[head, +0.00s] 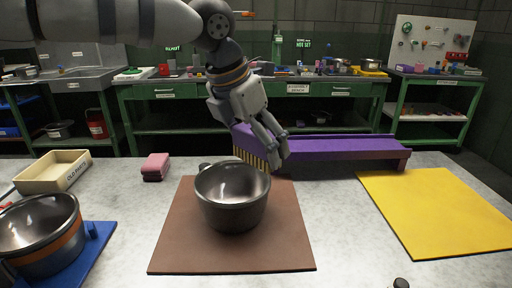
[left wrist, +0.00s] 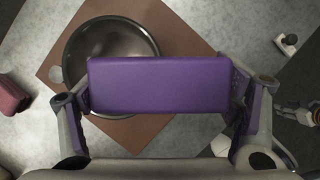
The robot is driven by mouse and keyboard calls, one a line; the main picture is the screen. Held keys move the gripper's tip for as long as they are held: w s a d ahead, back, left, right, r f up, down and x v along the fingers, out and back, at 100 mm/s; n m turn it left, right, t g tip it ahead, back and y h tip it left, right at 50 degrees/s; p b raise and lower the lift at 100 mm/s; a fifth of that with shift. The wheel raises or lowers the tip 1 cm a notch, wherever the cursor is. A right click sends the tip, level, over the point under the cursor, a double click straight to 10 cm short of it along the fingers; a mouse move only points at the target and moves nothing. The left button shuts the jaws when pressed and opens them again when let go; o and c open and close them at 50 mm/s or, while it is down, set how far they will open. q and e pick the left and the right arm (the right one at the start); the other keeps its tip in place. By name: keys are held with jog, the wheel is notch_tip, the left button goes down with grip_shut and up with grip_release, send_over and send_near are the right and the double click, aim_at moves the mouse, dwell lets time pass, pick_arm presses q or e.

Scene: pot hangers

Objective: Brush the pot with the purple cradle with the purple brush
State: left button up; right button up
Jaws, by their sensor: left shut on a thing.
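My left gripper (head: 276,160) is shut on the purple brush (head: 243,138), whose yellow bristles point down just behind the pot's far rim. The brush also shows as a purple block between the fingers in the left wrist view (left wrist: 158,84), covering part of the pot. A dark metal pot (head: 232,205) stands upright on a brown mat; it also shows in the left wrist view (left wrist: 85,45). No purple cradle can be made out under it. Whether the bristles touch the pot, I cannot tell. My right gripper cannot be made out.
A long purple rack (head: 345,146) stands behind the mat (head: 180,245). Another metal pot (head: 40,235) sits in a blue cradle (head: 95,245) at left. A cream tray (head: 50,172), a pink sponge (head: 156,164) and a yellow mat (head: 435,210) lie on the table.

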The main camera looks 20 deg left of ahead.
pick_arm(q)
jog(key=shift+r, duration=2.65)
